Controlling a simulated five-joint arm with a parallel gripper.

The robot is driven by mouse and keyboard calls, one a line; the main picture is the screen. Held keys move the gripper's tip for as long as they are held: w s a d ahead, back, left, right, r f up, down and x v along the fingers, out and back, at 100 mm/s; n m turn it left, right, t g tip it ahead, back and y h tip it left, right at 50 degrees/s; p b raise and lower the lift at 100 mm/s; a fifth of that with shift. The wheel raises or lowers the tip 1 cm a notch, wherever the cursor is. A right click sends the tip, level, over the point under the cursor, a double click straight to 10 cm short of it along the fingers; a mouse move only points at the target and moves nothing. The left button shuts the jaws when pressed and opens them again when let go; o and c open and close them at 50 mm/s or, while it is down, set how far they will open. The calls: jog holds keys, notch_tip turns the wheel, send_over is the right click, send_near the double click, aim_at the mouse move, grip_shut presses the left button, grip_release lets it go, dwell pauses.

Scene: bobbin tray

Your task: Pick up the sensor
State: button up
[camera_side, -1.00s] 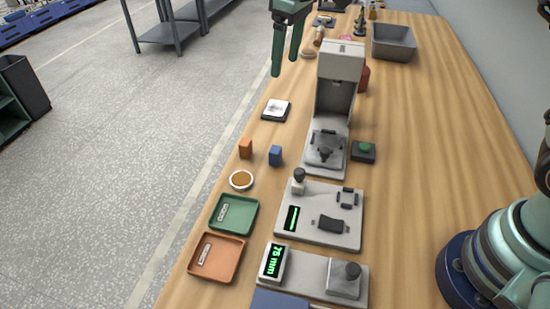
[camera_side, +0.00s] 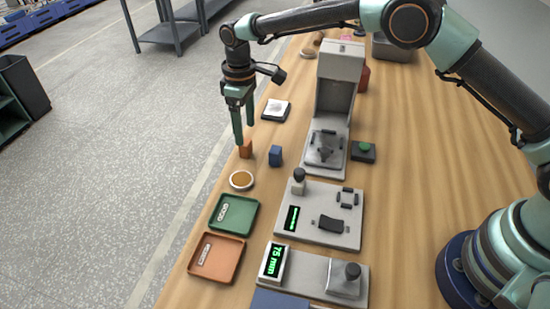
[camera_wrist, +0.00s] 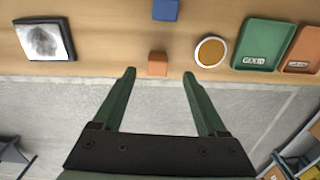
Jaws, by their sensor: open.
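No part is labelled as the sensor, and I cannot tell for sure which thing it is. A small orange block (camera_side: 245,152) and a small blue block (camera_side: 275,156) stand on the wooden table near its left edge. My gripper (camera_side: 244,132) is open and empty, pointing down above the orange block. In the wrist view my open fingers (camera_wrist: 159,73) show with the orange block (camera_wrist: 157,66) ahead between their tips, and the blue block (camera_wrist: 165,10) lies beyond it. A dark part (camera_side: 330,224) lies on a grey fixture plate (camera_side: 345,190).
A green tray (camera_side: 234,233), an orange tray (camera_side: 232,276) and a round amber dish (camera_side: 242,180) lie nearer the camera. A tall grey press (camera_side: 341,63) and a green button box (camera_side: 363,152) stand to the right. A white-topped pad (camera_side: 276,110) lies behind.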

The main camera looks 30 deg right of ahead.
aim_at(247, 142)
jog(key=shift+w+d+f, duration=0.1)
jog(key=shift+w+f, duration=0.05)
jog(key=shift+f, duration=2.9)
grip_shut()
